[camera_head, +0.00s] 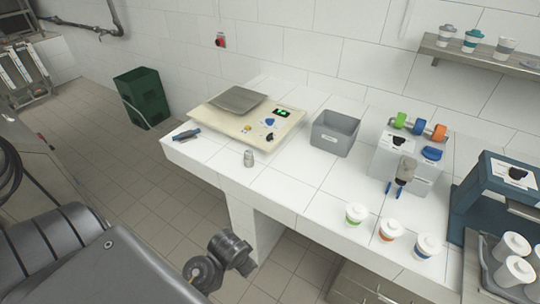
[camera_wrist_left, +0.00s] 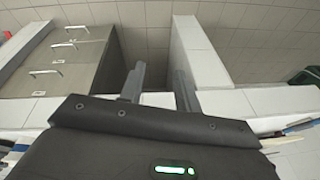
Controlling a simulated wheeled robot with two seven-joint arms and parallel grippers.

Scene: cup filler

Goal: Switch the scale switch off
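The scale (camera_head: 222,117) is a beige box with a grey pan (camera_head: 238,99) on top, standing on the white counter. Its small display (camera_head: 283,112) is lit green. Several small controls sit on its right part: a blue one (camera_head: 269,122), a yellow one (camera_head: 247,127) and a dark one (camera_head: 270,136). I cannot tell which is the switch or its position. In the left wrist view my left gripper (camera_wrist_left: 158,84) is open and empty, with its two fingers apart. My right gripper is not in view.
A small can (camera_head: 248,158) stands before the scale, and a blue tool (camera_head: 187,134) lies left of it. A grey bin (camera_head: 335,133) is to its right. Lidded cups (camera_head: 356,214) line the front edge. Drawers (camera_wrist_left: 70,60) show in the left wrist view.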

